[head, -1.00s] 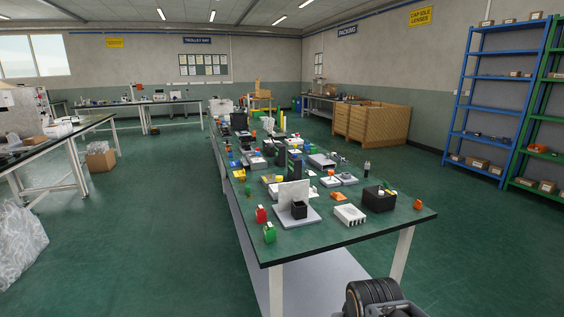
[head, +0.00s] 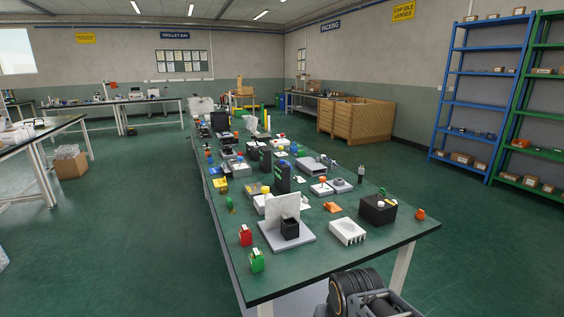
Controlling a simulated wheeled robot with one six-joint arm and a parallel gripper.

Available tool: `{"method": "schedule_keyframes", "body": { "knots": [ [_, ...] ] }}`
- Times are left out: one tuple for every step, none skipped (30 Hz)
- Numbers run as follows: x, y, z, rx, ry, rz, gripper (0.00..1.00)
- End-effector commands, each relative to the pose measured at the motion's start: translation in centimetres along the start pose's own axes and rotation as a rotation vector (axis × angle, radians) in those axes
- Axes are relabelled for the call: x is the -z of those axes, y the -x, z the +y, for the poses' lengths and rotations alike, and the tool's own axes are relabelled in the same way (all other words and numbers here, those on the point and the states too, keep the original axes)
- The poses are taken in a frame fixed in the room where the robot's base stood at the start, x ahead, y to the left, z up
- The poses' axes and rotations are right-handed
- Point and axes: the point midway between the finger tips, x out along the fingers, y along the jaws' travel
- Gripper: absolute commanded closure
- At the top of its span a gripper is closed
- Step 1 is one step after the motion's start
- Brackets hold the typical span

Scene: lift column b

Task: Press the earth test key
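A long bench (head: 352,262) with a dark green top runs away from me, crowded with small devices. I cannot tell which of them is the earth test key; they are too small to read. At the near end are a grey plate (head: 270,238) bearing a white upright panel and a black box, a white ribbed block (head: 347,232), and a black box with a white knob (head: 377,209). Part of my arm shows at the bottom; my gripper is not visible.
Green floor is open on both sides of the bench. A wooden crate (head: 365,121) stands beyond it to the right, with blue shelves (head: 450,90) and green shelves (head: 510,90) farther right. Another bench (head: 40,134) and a cardboard box (head: 70,165) are at left.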

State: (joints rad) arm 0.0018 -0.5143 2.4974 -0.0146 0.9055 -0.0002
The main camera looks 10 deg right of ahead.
Motion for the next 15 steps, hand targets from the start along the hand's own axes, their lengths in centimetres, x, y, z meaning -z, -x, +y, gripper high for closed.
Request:
{"method": "schedule_keyframes", "body": {
  "knots": [
    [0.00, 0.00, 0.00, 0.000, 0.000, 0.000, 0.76],
    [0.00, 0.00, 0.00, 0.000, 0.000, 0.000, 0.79],
    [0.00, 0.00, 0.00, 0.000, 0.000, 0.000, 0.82],
    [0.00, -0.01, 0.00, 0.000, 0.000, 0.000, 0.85],
    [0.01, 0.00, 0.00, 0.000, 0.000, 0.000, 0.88],
    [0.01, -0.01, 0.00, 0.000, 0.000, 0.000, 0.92],
    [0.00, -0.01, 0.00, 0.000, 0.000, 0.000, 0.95],
    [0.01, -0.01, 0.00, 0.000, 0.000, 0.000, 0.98],
    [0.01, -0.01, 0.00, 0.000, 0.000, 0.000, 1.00],
    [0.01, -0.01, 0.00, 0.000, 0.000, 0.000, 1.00],
    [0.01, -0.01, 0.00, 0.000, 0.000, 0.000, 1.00],
    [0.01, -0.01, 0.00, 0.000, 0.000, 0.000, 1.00],
    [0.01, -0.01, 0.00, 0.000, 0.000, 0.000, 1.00],
    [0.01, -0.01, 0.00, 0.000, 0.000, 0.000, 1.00],
    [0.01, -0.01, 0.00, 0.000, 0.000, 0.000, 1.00]
  ]
}}
